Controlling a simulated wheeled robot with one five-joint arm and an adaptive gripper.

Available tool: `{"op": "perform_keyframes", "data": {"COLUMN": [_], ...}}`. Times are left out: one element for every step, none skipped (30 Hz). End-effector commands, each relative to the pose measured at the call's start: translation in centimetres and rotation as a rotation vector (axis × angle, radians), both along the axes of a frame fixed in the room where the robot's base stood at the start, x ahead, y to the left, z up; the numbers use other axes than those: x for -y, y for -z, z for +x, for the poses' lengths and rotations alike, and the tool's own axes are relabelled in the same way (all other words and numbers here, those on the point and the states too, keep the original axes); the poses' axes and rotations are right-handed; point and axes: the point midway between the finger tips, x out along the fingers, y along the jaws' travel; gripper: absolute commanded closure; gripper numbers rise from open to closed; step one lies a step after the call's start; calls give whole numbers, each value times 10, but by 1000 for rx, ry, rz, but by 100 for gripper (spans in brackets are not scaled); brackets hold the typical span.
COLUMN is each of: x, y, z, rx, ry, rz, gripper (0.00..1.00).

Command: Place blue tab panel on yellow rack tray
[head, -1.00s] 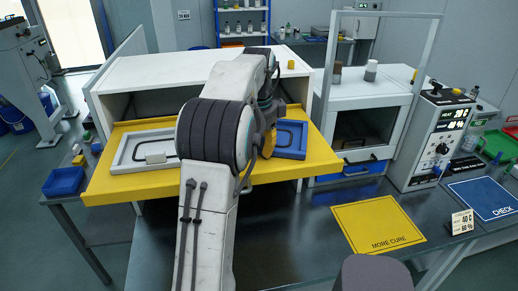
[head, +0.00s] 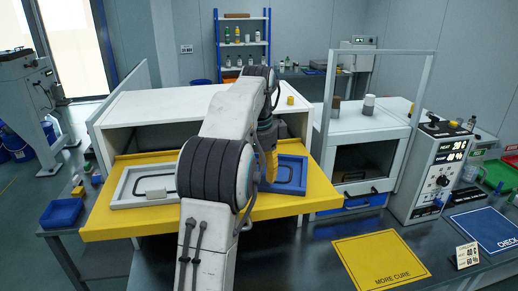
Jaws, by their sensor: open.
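The yellow rack tray (head: 110,227) juts out in front of a white cabinet. The blue tab panel (head: 289,175), with a black loop on its face, lies on the right part of this tray. My gripper (head: 268,180) is open, pointing down over the left part of the blue panel. My arm hides part of the tray and the panel's left side. The fingertips are too small and covered to tell whether they touch the panel.
A light grey panel (head: 121,190) with a white tab lies on the tray's left part. A white-framed box with a blue drawer (head: 350,202) stands right of the tray. A yellow "MORE CURE" mat (head: 380,258) and blue "CHECK" mat (head: 488,229) lie clear on the dark bench.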

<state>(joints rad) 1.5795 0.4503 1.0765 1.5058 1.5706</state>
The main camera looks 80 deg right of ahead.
Motion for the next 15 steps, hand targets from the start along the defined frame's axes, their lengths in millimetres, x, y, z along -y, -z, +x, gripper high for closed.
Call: {"op": "perform_keyframes", "data": {"x": [0, -1, -2, -2, -3, -4, -4, -5, -5, -5, -6, -6, -6, -7, -7], "y": [-12, -18, -25, -30, -35, -40, -45, -48, -53, -56, -59, -62, -64, -66, -68], "z": [0, 0, 0, 0, 0, 0, 0, 0, 0, 0, 0, 0, 0, 0, 0], "rx": [0, 0, 0, 0, 0, 0, 0, 0, 0, 0, 0, 0, 0, 0, 0], "ry": [0, 0, 0, 0, 0, 0, 0, 0, 0, 0, 0, 0, 0, 0, 0], "rz": [-3, -4, -4, -2, -3, -2, -3, -1, -1, -1, 0, 0, 0, 0, 0], "gripper": [54, 54, 54, 54, 54, 54, 54, 54, 54, 54, 54, 54, 54, 54, 54]}}
